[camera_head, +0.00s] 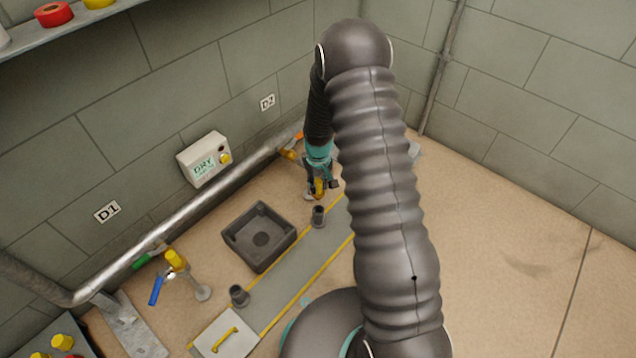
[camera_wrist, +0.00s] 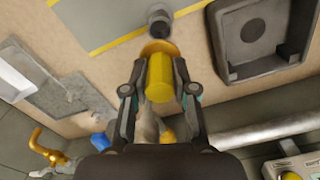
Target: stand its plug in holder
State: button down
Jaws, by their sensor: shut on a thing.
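My gripper (camera_head: 318,186) is shut on a yellow plug (camera_wrist: 160,82). In the wrist view the plug is a yellow cylinder with an orange-yellow disc at its far end, between both fingers (camera_wrist: 160,100). In the head view only a small part of the plug (camera_head: 319,188) shows below the teal wrist. A dark round cup-like holder (camera_head: 318,216) stands on the grey strip just below my gripper in the picture. The holder (camera_wrist: 158,20) also shows beyond the plug in the wrist view, apart from it. A second, similar holder (camera_head: 239,295) stands farther left.
A dark square tray (camera_head: 260,237) lies left of the near holder. A pipe (camera_head: 180,228) runs along the wall, with a white DRY box (camera_head: 204,159) above it. A blue-handled valve (camera_head: 158,288) and another yellow plug (camera_head: 176,260) are at left. An orange valve (camera_head: 290,153) is behind my gripper.

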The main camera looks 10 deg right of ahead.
aim_at(318, 195)
jog(key=shift+f+b, duration=1.6)
jog(key=shift+f, duration=1.25)
jog(key=shift+f+b, duration=1.15)
jog(key=shift+f, duration=0.75)
dwell(0.8)
jog(key=shift+c, duration=1.8)
grip_release()
jog(key=shift+s, duration=0.1)
jog(key=shift+r, duration=0.15)
jog(key=shift+r+p, duration=2.1)
jog(key=shift+r, duration=1.5)
